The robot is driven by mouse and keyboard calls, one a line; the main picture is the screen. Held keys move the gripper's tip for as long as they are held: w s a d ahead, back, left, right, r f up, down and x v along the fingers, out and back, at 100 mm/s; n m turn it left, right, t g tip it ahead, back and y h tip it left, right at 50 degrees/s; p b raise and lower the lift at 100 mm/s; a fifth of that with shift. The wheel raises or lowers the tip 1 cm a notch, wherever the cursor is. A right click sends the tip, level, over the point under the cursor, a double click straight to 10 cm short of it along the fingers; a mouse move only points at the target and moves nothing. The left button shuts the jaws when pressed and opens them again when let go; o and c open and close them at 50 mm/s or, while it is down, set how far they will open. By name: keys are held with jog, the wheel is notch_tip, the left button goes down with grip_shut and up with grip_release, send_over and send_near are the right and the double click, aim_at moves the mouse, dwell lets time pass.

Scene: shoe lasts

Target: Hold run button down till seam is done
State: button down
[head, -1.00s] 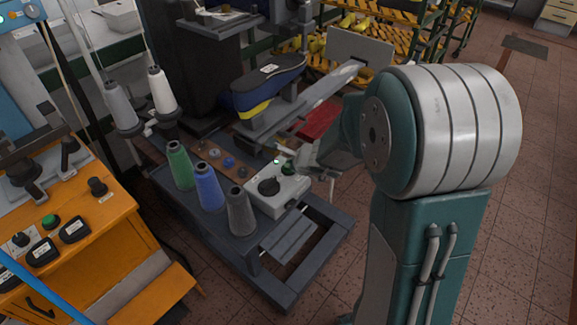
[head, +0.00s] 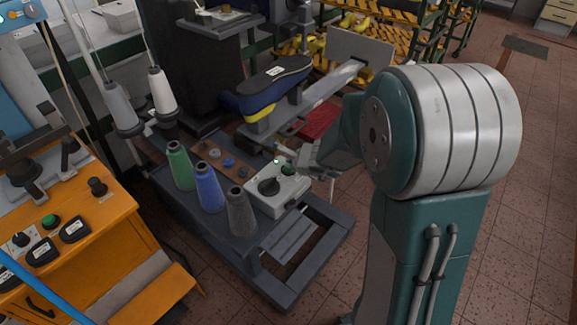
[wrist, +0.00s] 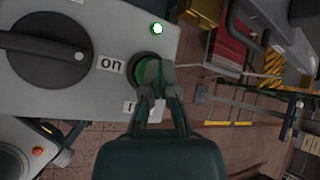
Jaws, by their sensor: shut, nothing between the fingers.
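The grey control box (head: 262,199) carries a black knob (head: 269,187), a green button (head: 288,169) and a small lit lamp (head: 276,161). In the wrist view, the knob (wrist: 42,55) has an "on" label beside it, and the lamp (wrist: 157,28) glows. My gripper (head: 305,163) is shut and empty. In the wrist view its fingertips (wrist: 156,73) lie over the right part of the green button (wrist: 140,68) and seem to press on it. How far the button is pushed in is hidden. A blue shoe (head: 264,98) with yellow trim and black sole sits on the machine arm.
Green, blue and grey thread cones (head: 210,187) stand left of the control box. An orange machine (head: 100,240) with its own buttons is at the left. A red block (head: 318,122) lies behind my gripper.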

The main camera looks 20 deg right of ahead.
jog(key=shift+r, duration=3.45)
dwell(0.4)
notch_tip(320, 180, up, 4)
jog(key=shift+f, duration=0.2)
dwell(0.3)
jog(key=shift+f, duration=4.4)
